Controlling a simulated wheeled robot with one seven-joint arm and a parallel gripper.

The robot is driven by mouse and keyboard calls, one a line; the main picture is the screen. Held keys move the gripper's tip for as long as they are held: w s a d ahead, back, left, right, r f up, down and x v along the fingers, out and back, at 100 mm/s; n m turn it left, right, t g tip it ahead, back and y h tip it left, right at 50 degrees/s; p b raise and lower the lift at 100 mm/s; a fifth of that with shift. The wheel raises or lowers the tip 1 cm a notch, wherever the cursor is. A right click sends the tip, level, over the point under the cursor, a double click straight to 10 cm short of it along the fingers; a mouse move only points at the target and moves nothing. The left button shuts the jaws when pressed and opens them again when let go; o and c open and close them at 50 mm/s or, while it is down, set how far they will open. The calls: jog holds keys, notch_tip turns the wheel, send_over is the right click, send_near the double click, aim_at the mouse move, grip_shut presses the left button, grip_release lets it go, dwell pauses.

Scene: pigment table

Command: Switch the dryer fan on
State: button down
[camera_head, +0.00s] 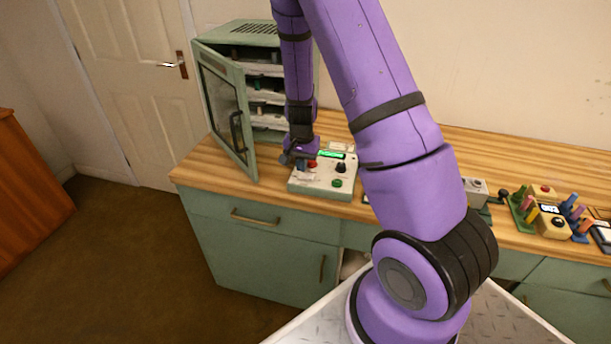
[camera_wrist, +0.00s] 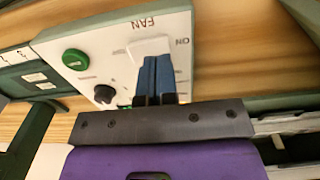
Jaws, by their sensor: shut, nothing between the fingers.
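The control box (camera_head: 322,184) is pale with a green rim and stands on the wooden counter in front of the dryer cabinet (camera_head: 254,28). In the wrist view its panel (camera_wrist: 120,40) shows the printed words FAN and ON, upside down. A white rocker switch (camera_wrist: 149,45) lies between them, partly hidden by my fingers. My gripper (camera_wrist: 158,60) is shut and empty, with its blue-grey fingertips over the switch. I cannot tell whether they touch it. In the head view my gripper (camera_head: 302,167) is low over the box's left part. The switch position is unclear.
A green button (camera_wrist: 75,60) and black knob (camera_wrist: 104,93) sit beside the switch. The cabinet door (camera_head: 226,115) stands open left of the box. A small grey box (camera_head: 474,186) and coloured items in a green rack (camera_head: 522,210) are to the right.

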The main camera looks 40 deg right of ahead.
jog(key=shift+r, duration=2.45)
notch_tip(320, 180, up, 12)
jog(key=n+t+y, duration=0.1)
jog(key=n, duration=0.2)
send_over(301, 176)
jog(key=s+a, duration=0.3)
jog(key=a, duration=0.2)
jog(key=s+a+r+n+t, duration=0.1)
jog(key=s+a+r+n, duration=0.15)
jog(key=s+r, duration=0.45)
jog(key=s+a+r+n+t, duration=0.1)
jog(key=s+a+r+n, duration=0.1)
jog(key=s+r, duration=0.4)
jog(key=s+a+r+n+t+h, duration=0.1)
jog(key=s+a+r+n+t, duration=0.1)
jog(key=s+r, duration=0.4)
jog(key=s+a+n, duration=0.1)
jog(key=s, duration=0.3)
jog(key=shift+s+r, duration=0.25)
jog(key=shift+r, duration=0.05)
